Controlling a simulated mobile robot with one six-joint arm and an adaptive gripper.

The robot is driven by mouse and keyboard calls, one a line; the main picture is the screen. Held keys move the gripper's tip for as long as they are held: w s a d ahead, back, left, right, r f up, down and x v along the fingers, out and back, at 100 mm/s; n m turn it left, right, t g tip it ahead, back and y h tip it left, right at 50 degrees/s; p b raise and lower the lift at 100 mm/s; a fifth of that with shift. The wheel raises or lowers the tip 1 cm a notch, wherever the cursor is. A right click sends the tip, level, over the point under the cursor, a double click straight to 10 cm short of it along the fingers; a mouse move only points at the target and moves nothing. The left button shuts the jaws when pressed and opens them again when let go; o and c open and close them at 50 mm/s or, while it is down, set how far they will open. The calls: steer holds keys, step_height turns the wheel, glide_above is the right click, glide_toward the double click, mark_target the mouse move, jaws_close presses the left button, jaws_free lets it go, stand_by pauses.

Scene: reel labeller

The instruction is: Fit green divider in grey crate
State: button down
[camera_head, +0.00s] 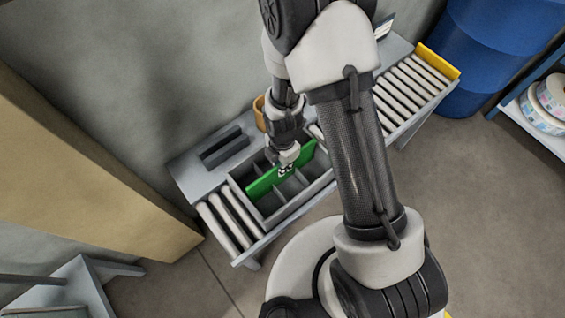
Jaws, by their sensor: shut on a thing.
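The green divider (263,185) is a long flat panel standing on edge, lengthwise over the grey crate (325,182). My gripper (285,168) is shut on the divider near its middle, from above. The crate is open at the top and sits on the roller table, with grey cross walls showing on the near side of the divider. The divider's lower edge is hidden inside or behind the crate walls, so I cannot tell whether it is fully seated.
Rollers (225,222) lie left of the crate, more (415,85) to its right, ending at a yellow stop (438,62). A dark slotted block (226,148) and an orange item (259,112) are behind the crate. A blue barrel (490,45) stands at right.

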steer(key=c, duration=1.6)
jaws_free()
step_height(320, 180, up, 12)
steer(key=s+d+r+m+t, duration=0.1)
steer(key=s+d+r+m, duration=0.15)
steer(key=r+m, duration=0.45)
steer(key=s+d+r+m+t, duration=0.1)
steer(key=d+r+m, duration=0.25)
steer(key=r, duration=0.55)
steer(key=s+d+r+m+t, duration=0.2)
steer(key=s+d+r+m, duration=0.3)
steer(key=m, duration=0.9)
steer(key=s+r, duration=0.3)
steer(key=s, duration=0.2)
steer(key=shift+r+t, duration=0.3)
